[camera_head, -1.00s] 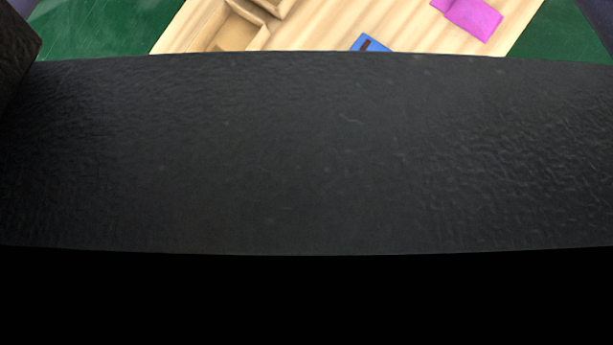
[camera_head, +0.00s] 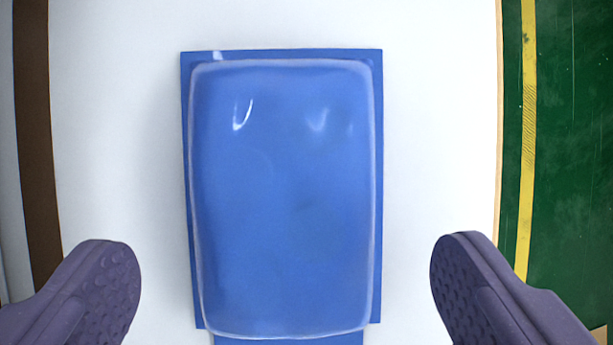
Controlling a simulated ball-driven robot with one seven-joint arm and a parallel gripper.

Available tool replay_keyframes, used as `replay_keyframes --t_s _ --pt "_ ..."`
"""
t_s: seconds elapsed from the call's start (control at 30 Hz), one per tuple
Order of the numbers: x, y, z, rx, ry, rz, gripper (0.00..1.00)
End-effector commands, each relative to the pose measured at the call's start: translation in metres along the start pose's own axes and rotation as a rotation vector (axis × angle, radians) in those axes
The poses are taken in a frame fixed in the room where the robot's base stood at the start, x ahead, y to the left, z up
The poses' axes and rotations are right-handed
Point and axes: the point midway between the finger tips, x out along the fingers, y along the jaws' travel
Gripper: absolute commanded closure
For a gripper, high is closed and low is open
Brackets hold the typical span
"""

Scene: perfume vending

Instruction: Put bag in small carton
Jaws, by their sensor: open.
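A blue, glossy, puffed-up packet, which looks like the bag (camera_head: 285,190), lies flat on a white surface, its long side running up and down the picture. It has a clear raised front on a flat blue backing, and its lower end is cut off by the picture edge. My gripper (camera_head: 287,288) is open and empty. Its two purple, dimpled fingers stand left and right of the bag's lower part, with a white gap on each side. I cannot tell how high the fingers are above the surface. No small carton is in this view.
The white surface (camera_head: 440,130) is bare around the bag. A brown strip (camera_head: 35,130) runs along its left side. On the right, past a thin wooden edge, is a green floor (camera_head: 575,150) with a yellow line (camera_head: 527,150).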

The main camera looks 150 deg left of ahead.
Motion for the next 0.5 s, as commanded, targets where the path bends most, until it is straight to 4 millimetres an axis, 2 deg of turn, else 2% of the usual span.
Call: replay_keyframes --t_s 0.03,0.17,0.4,0.5 --pt "0.015 0.000 0.001 0.000 0.000 0.001 0.00" --pt "0.034 -0.001 0.000 0.001 0.000 0.000 0.00" --pt "0.033 -0.001 -0.001 -0.002 -0.001 -0.001 0.00" --pt "0.033 -0.001 -0.001 -0.002 -0.001 -0.001 0.23"
